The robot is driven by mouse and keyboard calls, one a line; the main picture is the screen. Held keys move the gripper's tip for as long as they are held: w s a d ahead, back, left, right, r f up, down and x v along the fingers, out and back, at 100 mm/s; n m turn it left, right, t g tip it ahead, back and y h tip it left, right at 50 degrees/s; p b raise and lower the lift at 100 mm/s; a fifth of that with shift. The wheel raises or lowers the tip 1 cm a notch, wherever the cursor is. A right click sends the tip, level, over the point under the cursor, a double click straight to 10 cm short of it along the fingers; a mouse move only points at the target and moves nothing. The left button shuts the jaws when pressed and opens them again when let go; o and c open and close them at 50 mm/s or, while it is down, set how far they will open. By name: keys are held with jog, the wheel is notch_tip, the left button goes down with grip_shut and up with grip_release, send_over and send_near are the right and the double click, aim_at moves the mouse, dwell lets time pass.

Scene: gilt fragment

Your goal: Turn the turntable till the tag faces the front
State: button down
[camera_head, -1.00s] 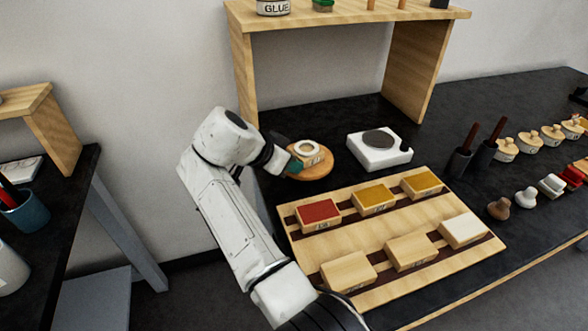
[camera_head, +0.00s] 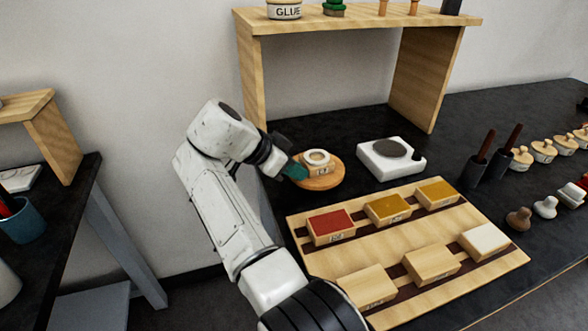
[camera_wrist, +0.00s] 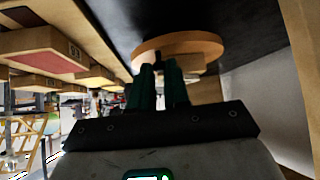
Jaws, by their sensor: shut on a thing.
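The turntable (camera_head: 325,183) is a round wooden disc on the black bench. A small wooden piece (camera_head: 317,161) with a pale round top stands on it. A small tag (camera_head: 323,170) with dark marks is on its side, turned toward the front and somewhat right. My gripper (camera_head: 297,171) is at the disc's left edge. In the wrist view my gripper's dark green fingers (camera_wrist: 158,80) are close together, shut on a small part at the edge of the turntable (camera_wrist: 190,42). The fingers mostly hide that part.
A white device (camera_head: 390,168) with a grey round plate stands right of the turntable. A wooden board (camera_head: 400,238) with coloured and plain blocks lies in front. A wooden shelf (camera_head: 250,75) stands behind. Two dark holders (camera_head: 474,171) are farther right.

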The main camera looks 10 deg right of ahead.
jog(key=shift+f, duration=0.15)
jog(key=c, duration=1.1)
grip_release()
jog(key=v, duration=1.1)
jog(key=shift+w, duration=0.1)
